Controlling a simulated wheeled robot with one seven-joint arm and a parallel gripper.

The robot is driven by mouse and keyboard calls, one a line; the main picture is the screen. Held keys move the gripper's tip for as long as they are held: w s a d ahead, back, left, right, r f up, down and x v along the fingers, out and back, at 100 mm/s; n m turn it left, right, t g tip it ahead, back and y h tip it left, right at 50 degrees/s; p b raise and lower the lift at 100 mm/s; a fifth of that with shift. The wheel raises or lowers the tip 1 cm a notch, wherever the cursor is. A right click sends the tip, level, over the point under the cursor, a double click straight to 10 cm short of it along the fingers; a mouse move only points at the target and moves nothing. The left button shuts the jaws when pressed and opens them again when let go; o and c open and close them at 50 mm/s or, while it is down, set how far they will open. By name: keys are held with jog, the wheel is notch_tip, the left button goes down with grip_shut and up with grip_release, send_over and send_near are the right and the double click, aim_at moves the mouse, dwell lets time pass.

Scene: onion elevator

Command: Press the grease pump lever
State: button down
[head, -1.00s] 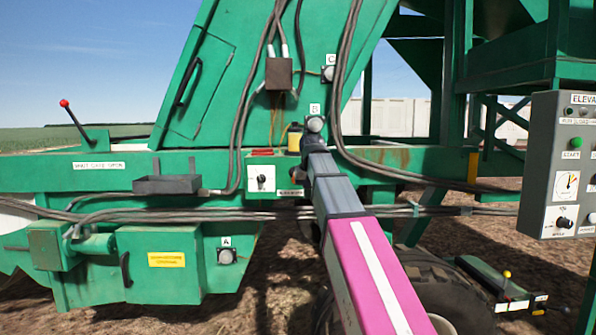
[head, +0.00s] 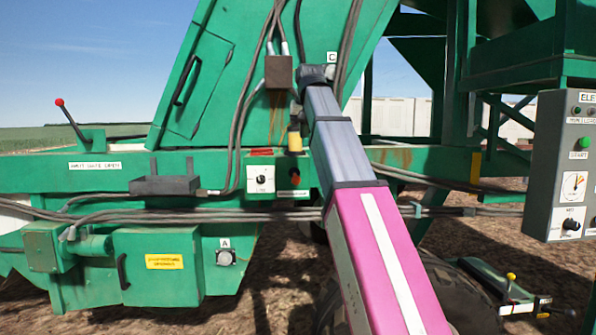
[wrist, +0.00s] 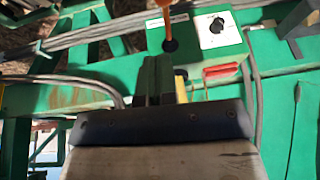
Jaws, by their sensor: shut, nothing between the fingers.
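The grease pump lever (wrist: 167,10) shows in the wrist view as a thin orange rod rising from a dark round base on a green box. In the head view the lever (head: 295,178) looks like a small orange-red tip on a dark mount, right of a white dial plate (head: 261,179). My gripper (wrist: 158,62) is shut and empty in the wrist view, its fingertips just below the lever's base in the picture. I cannot tell whether they touch it. In the head view my forearm reaches up to the lamp by label C, and my fingers cannot be made out.
A yellow reservoir (head: 294,138) stands just above the lever. A grey control panel (head: 560,165) stands at the right. A black tray (head: 165,185) is at the left.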

aim_at(298, 178)
dwell(0.3)
jog(key=x, duration=0.9)
jog(key=s+x, duration=0.1)
jog(key=x, duration=0.4)
jog(key=shift+w+a+f, duration=0.1)
jog(key=shift+a+f, duration=0.05)
jog(key=shift+a, duration=0.15)
jog(key=shift+f, duration=0.1)
jog(key=shift+s+f+t, duration=0.25)
jog(key=shift+f+t, duration=0.05)
jog(key=shift+f, duration=0.2)
notch_tip(298, 178, down, 8)
jog(key=t, duration=0.4)
jog(key=shift+w, duration=0.3)
jog(key=shift+r, duration=0.1)
